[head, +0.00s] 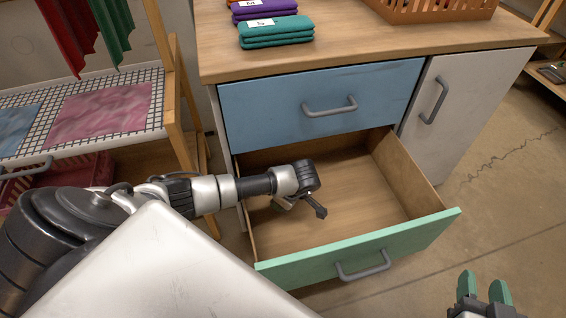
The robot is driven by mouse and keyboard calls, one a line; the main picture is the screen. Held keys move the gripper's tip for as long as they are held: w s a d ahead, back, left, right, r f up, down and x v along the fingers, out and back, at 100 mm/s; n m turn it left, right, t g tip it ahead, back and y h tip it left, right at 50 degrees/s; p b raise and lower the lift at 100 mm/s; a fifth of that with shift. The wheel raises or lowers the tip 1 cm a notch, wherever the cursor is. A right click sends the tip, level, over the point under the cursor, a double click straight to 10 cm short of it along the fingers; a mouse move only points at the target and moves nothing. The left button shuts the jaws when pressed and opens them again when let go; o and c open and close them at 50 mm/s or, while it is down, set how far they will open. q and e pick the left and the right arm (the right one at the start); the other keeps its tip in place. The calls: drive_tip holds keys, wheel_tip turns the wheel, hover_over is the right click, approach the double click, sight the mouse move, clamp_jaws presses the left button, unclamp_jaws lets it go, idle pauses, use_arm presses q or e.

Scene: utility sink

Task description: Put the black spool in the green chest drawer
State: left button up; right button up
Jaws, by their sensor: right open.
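The green-fronted chest drawer (420,239) is pulled open below a blue drawer. Its visible wooden floor is bare. My left arm comes in from the left, and its dark gripper (300,205) is over the left part of the drawer. The wrist partly hides its jaws, so I cannot tell whether they are open or shut. My right gripper (485,288), with green fingertips, is at the bottom right edge, outside the drawer and right of its front. Its fingers are apart and empty. I cannot make out the black spool in this view.
The blue drawer (320,100) and a white cupboard door (450,95) are closed. Folded cloths (275,30) and an orange basket (430,8) are on the wooden top. A wire-mesh rack (40,140) with cloths stands at left. Floor at right is clear.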

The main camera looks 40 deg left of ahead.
use_arm(q)
wheel_tip(320, 180, down, 4)
drive_tip(key=shift+r+b, duration=0.25)
drive_tip(key=shift+b, duration=0.45)
drive_tip(key=shift+f, duration=0.1)
use_arm(e)
drive_tip(key=shift+w+a+r+t+y, duration=0.1)
drive_tip(key=shift+a+r+t+y, duration=0.1)
drive_tip(key=shift+r+t, duration=0.5)
drive_tip(key=shift+w+a+r+t+y, duration=0.1)
drive_tip(key=shift+a+r+t+y, duration=0.1)
drive_tip(key=shift+r+t, duration=0.5)
drive_tip(key=shift+w+a+r+t+y, duration=0.1)
drive_tip(key=shift+r+t+y, duration=0.1)
drive_tip(key=shift+r+t, duration=0.5)
drive_tip(key=shift+r, duration=0.15)
use_arm(q)
drive_tip(key=shift+f, duration=0.2)
drive_tip(key=o, duration=0.9)
use_arm(e)
drive_tip(key=shift+r, duration=0.3)
use_arm(q)
drive_tip(key=shift+r, duration=0.15)
